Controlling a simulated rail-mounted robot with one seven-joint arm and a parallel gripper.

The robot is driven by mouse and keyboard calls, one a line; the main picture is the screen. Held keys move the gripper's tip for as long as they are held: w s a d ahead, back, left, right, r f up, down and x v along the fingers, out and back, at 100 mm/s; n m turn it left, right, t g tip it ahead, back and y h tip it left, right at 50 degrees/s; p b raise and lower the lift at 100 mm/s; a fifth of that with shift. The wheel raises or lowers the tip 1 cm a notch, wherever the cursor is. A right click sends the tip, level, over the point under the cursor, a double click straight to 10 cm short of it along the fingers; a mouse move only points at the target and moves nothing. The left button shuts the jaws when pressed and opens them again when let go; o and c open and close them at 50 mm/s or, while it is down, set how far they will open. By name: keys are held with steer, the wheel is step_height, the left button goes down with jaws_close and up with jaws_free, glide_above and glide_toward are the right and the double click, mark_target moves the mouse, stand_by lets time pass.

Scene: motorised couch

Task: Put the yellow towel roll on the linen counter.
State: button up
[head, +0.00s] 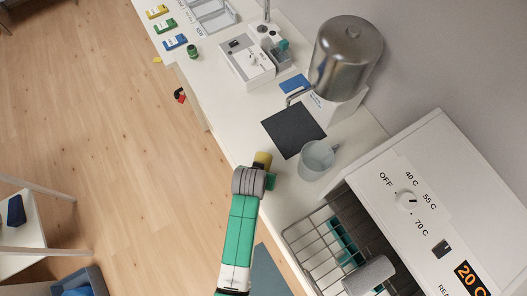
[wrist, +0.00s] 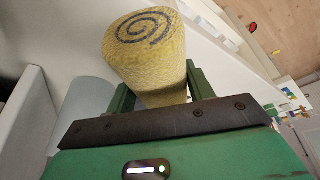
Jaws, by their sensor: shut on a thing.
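The yellow towel roll (wrist: 150,65) stands out between the two green fingers of my gripper (wrist: 158,88) in the wrist view. Its end shows a dark spiral. My gripper is shut on it. In the head view only a small part of the yellow roll (head: 262,158) shows past my gripper (head: 267,172), at the front edge of the long white counter (head: 222,108). I cannot tell whether the roll touches the counter. No label shows which part is the linen counter.
A grey mug (head: 316,160), a dark mat (head: 292,131) and a metal urn (head: 345,55) stand near my gripper. A wire basket (head: 300,238) sits at a white warmer (head: 440,190) reading 20 C. A white box (head: 240,62) and coloured packs (head: 175,42) lie further along.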

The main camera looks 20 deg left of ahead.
steer(key=w, duration=0.4)
steer(key=shift+w+a+f, duration=0.1)
steer(key=shift+a+f, duration=0.1)
steer(key=shift+a, duration=0.05)
steer(key=shift+s+x, duration=0.15)
steer(key=shift+x, duration=0.75)
steer(key=shift+s+x, duration=0.2)
steer(key=shift+x, duration=0.7)
steer(key=shift+f, duration=0.25)
steer(key=o, duration=1)
steer(key=shift+b, duration=0.3)
steer(key=shift+r, duration=0.2)
steer(key=p+v, duration=0.2)
steer(key=v, duration=1)
steer(key=shift+d, duration=0.1)
steer(key=shift+w, duration=0.1)
